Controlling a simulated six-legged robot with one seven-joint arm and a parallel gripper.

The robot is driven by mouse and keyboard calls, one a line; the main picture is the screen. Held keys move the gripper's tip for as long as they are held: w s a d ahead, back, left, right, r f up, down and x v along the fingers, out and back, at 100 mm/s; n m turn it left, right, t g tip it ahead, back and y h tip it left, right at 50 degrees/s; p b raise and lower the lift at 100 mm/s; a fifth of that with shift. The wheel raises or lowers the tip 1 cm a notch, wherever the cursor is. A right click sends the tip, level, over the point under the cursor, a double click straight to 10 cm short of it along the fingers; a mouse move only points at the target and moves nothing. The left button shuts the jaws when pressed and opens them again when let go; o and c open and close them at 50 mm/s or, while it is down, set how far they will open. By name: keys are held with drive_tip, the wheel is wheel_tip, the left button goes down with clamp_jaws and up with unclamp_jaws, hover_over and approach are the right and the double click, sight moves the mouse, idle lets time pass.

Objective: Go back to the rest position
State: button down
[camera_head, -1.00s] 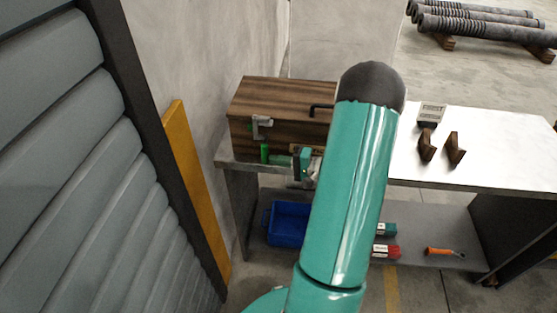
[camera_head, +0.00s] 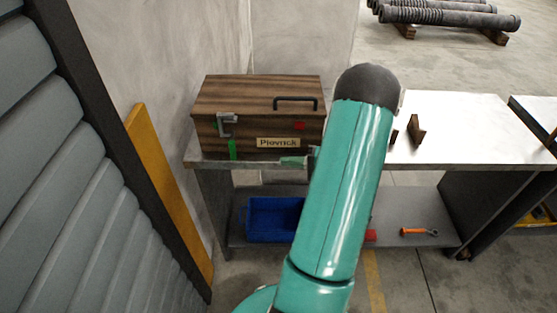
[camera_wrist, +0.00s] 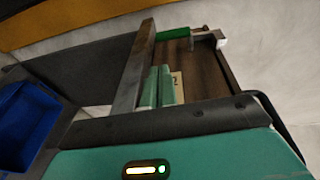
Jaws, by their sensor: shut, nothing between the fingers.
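My teal arm rises through the middle of the head view and hides part of the workbench (camera_head: 452,130). My gripper (camera_wrist: 157,86) shows in the wrist view as two teal fingers close together, shut and empty. In the head view, my gripper (camera_head: 292,161) partly shows left of the arm, near the bench's front edge and below the box's label. The brown wooden box (camera_head: 212,98) stands shut on the bench's left end. It has a dark handle, a metal clasp and a green piece below the clasp. In the wrist view the box (camera_wrist: 207,72) lies beyond the fingers.
A blue bin (camera_head: 270,222) and an orange-handled tool (camera_head: 418,231) are on the lower shelf. A dark wooden block (camera_head: 416,130) stands on the bench top. A grey slatted shutter (camera_head: 85,200) and a yellow post (camera_head: 165,185) are close on the left. Pipes (camera_head: 450,18) lie behind.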

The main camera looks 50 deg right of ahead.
idle(0.7)
drive_tip(key=w+a+r+n+g, duration=0.2)
drive_tip(key=a+r+g, duration=0.2)
drive_tip(key=a, duration=0.4)
drive_tip(key=w+a+r+n+g+y, duration=0.1)
drive_tip(key=a+r+n+g, duration=0.2)
drive_tip(key=a, duration=0.4)
drive_tip(key=w+a+r+n+g, duration=0.2)
drive_tip(key=a+r+g, duration=0.2)
drive_tip(key=a, duration=0.4)
drive_tip(key=s+a+r+n+h, duration=0.2)
drive_tip(key=s+a+r+h, duration=0.2)
drive_tip(key=a, duration=0.3)
drive_tip(key=s+a+r+n+t+h, duration=0.1)
drive_tip(key=s+a+r+n+h, duration=0.2)
drive_tip(key=a+r, duration=0.3)
drive_tip(key=shift+s+a+h, duration=0.65)
drive_tip(key=shift+s+h, duration=0.05)
drive_tip(key=shift+h, duration=0.2)
